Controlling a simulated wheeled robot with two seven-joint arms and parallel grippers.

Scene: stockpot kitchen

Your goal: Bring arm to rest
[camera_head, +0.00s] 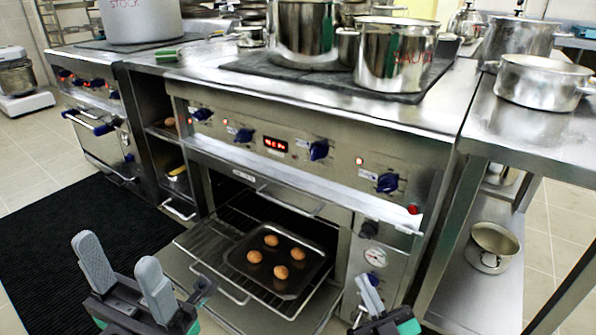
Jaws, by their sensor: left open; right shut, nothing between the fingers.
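My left gripper (124,268) is at the lower left, in front of the oven rack, with its two grey fingers apart and nothing between them. My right gripper (371,295) is at the bottom, right of the rack, with its fingers together and nothing held. It is in front of the oven's right side panel, near the round gauge (375,256). The oven door (232,316) is down. A wire rack (205,247) is pulled out, and a dark baking tray (240,262) with several brown round items (281,272) lies on it.
Steel pots (388,60) stand on the dark cooktop, one marked SAUCE. A steel side table (520,112) with a pot (541,80) is at the right, with another pot (492,246) on its lower shelf. A black floor mat (75,230) lies at the left.

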